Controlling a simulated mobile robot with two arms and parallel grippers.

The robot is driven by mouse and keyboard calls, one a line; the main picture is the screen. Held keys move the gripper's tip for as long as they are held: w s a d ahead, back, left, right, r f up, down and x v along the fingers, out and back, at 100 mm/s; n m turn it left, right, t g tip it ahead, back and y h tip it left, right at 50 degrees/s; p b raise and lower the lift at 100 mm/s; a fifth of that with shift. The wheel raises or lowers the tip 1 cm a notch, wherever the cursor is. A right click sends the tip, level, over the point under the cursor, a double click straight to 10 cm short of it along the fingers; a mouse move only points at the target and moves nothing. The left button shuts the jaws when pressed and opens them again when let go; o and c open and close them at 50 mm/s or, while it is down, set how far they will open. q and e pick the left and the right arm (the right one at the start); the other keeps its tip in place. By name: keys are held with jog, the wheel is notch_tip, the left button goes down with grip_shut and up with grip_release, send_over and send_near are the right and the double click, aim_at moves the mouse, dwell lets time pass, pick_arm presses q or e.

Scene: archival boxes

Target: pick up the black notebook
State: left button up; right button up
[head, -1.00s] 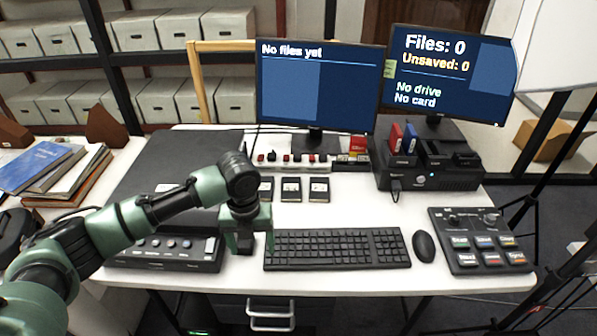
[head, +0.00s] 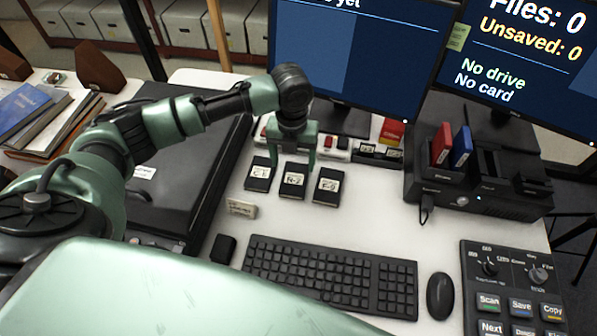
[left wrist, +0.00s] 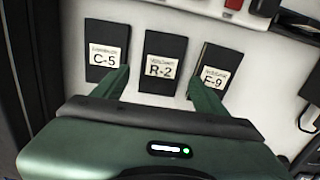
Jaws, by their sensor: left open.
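Three small black notebook-like items with white labels lie flat in a row on the white desk. They read C-5 (head: 261,174), R-2 (head: 293,181) and F-9 (head: 328,186). In the left wrist view they show as C-5 (left wrist: 104,55), R-2 (left wrist: 162,62) and F-9 (left wrist: 213,72). I cannot tell which one the task means. My left gripper (head: 294,158) is open and empty above the row, with R-2 between its fingers (left wrist: 160,82) in the left wrist view. The fingertips overlap the edges of C-5 and F-9 there. My right gripper is not in view.
A keyboard (head: 330,275) and mouse (head: 440,296) lie in front. A black drive dock (head: 480,195) with red and blue cartridges stands right, beside a button panel (head: 510,285). Monitors (head: 355,60) stand behind. A flat black device (head: 175,160) lies left. A small label block (head: 241,208) sits nearby.

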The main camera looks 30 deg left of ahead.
aim_at(294, 180)
pick_arm(q)
jog(key=shift+s+f, duration=0.3)
jog(key=shift+f, duration=0.6)
jog(key=f, duration=0.2)
jog(key=f+p, duration=0.1)
jog(key=f, duration=0.1)
jog(key=shift+d+f, duration=0.2)
jog(key=shift+f, duration=0.15)
jog(key=c, duration=1.2)
jog(key=shift+r, duration=0.15)
